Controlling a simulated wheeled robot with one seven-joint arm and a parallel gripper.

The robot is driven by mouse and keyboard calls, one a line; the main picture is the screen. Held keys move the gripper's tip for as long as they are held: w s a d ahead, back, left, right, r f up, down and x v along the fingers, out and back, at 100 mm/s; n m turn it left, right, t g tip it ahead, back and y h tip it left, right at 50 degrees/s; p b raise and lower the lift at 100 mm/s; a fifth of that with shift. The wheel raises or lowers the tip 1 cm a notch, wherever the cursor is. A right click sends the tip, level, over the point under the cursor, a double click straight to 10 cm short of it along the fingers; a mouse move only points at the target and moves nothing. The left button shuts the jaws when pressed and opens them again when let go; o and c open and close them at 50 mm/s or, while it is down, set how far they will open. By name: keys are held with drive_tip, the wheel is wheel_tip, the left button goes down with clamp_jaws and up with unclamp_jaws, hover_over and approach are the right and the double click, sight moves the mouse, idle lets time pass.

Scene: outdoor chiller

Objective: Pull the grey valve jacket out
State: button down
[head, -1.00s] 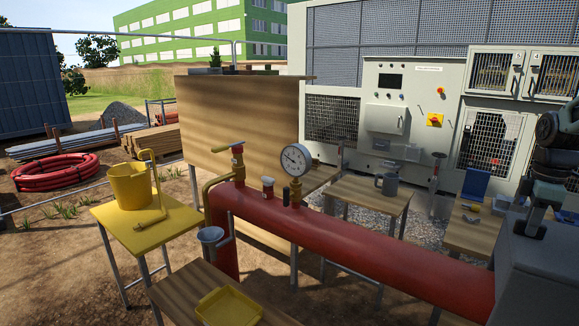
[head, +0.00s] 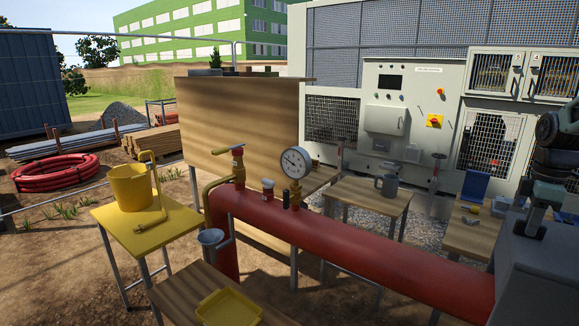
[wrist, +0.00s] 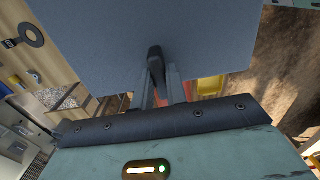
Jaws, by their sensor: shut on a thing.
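The grey valve jacket (head: 535,275) is a large box-like shape at the right edge of the head view, cut off by the frame. The red pipe (head: 370,250) runs up to its left side; whether the jacket still encloses anything is hidden. My gripper (head: 535,226) is above the jacket, at its top. In the wrist view the jacket (wrist: 100,40) fills the upper middle as a flat blue-grey face. A dark handle (wrist: 155,65) stands on it, and my gripper (wrist: 158,80) is shut on this handle with a finger on each side.
A pressure gauge (head: 295,162) and a valve with a yellow pipe (head: 237,170) rise from the red pipe. A wooden table (head: 362,194) with a grey mug (head: 388,184) stands behind it. A wooden bench (head: 475,228) with small tools is close to the jacket.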

drive_tip(key=shift+r, duration=0.25)
drive_tip(key=shift+r+p, duration=2.3)
drive_tip(key=shift+r, duration=0.2)
idle(1.0)
